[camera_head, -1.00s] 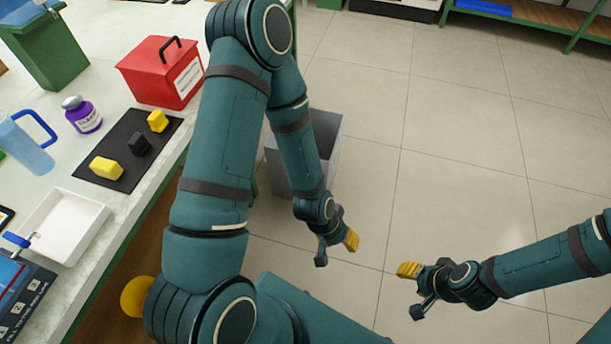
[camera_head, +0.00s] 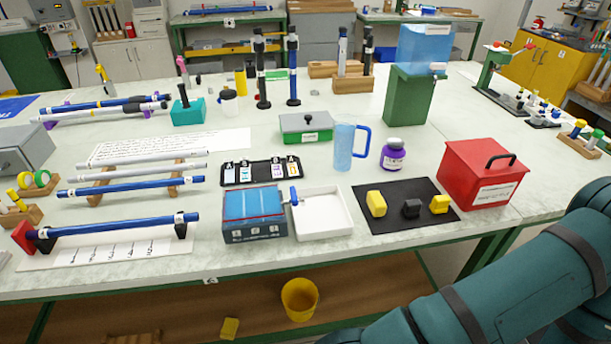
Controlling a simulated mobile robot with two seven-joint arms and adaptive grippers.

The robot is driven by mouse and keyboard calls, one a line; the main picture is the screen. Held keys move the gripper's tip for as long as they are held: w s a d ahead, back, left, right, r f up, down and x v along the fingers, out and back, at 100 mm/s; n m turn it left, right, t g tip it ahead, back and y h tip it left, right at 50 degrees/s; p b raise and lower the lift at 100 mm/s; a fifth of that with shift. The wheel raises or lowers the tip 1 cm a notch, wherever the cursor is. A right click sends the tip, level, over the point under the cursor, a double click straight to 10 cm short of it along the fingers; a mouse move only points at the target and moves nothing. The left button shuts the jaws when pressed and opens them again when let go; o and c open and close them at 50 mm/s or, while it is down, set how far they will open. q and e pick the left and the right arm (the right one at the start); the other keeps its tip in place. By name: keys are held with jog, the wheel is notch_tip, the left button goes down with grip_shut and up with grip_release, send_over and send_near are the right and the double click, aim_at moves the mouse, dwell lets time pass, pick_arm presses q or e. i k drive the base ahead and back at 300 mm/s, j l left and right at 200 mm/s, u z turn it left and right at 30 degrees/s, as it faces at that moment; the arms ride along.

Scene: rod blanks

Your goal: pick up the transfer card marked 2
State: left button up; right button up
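A black card holder (camera_head: 261,173) lies near the middle of the bench with several small pale cards (camera_head: 245,170) in it. The marks on these cards are too small to read, so I cannot tell which one is marked 2. In front of it stands a dark box with a blue top (camera_head: 254,214), with several small numbered labels on its front face. Neither of my grippers is in view. Only teal links of my own arm show at the lower right.
A white tray (camera_head: 322,231), a black mat (camera_head: 390,221) with small blocks, a red box (camera_head: 487,176), a purple-labelled jar (camera_head: 393,155) and a blue jug (camera_head: 344,150) stand to the right. Rods on supports (camera_head: 120,226) fill the left. A yellow bucket (camera_head: 300,299) sits below the bench top.

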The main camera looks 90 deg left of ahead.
aim_at(229, 167)
jog(key=u, duration=3.65)
jog(key=z, duration=0.8)
jog(key=k+j+z, duration=0.1)
jog(key=j+z, duration=0.15)
jog(key=z, duration=0.15)
jog(key=k+j+z, duration=0.15)
jog(key=z, duration=0.2)
jog(key=k+j+z, duration=0.15)
jog(key=z, duration=0.25)
jog(key=j, duration=0.1)
